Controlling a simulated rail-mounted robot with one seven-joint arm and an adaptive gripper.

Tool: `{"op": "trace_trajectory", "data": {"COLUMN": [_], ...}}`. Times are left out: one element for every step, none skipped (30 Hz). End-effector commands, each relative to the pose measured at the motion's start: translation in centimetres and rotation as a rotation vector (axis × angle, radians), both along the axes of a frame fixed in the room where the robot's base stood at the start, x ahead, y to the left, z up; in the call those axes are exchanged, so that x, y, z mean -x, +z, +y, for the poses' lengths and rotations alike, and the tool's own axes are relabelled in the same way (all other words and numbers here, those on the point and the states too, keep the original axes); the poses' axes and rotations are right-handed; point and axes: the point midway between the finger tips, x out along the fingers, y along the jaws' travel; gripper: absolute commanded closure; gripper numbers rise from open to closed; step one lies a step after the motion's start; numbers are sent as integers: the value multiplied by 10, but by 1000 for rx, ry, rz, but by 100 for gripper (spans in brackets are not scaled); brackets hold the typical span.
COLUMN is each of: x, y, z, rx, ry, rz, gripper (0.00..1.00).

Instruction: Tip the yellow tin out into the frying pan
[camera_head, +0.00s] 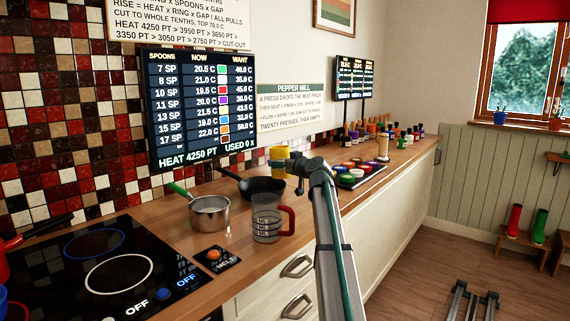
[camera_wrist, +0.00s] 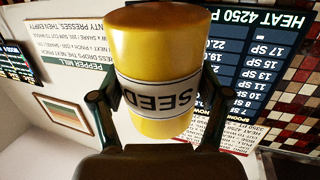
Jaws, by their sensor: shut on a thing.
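The yellow tin (camera_head: 279,153) is in the air above the dark frying pan (camera_head: 263,188) on the wooden counter. In the wrist view the tin (camera_wrist: 155,45) shows a pale SEED label, upside down like the wall signs behind it, so it looks about upright. My gripper (camera_head: 291,166) is shut on the tin, with a finger on each side of it in the wrist view (camera_wrist: 160,95). The tin's contents are hidden. The pan's inside is only partly visible and I cannot tell what is in it.
A saucepan (camera_head: 210,215) and a measuring jug (camera_head: 267,220) with a red handle stand in front of the pan. The hob (camera_head: 110,262) is at left. A tray of coloured pots (camera_head: 352,177) lies to the right. A screen (camera_head: 200,105) hangs behind.

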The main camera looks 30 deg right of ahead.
Motion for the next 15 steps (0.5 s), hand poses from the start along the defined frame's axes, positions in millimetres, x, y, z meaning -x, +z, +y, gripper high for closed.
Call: {"op": "trace_trajectory", "data": {"x": [0,0,0,0,0,0,0,0,0,0,0,1,1,1,2], "y": [0,0,0,0,0,-1,-1,-1,-1,-1,-1,0,-1,-2,-4], "z": [0,0,-1,-1,-1,-1,-1,-1,-1,-1,-1,-1,-1,-1,-1], "rx": [0,0,0,0,0,0,0,1,1,1,1,3,5,6,9], "ry": [0,0,0,0,0,0,-1,-1,-1,-1,-1,-1,-1,-1,-1], "rz": [0,0,0,-1,-1,-1,-1,-1,-1,-1,-1,3,9,14,22], "gripper": [83,83,83,83,83,83,83,83,83,83,83,83,83,83,83]}}
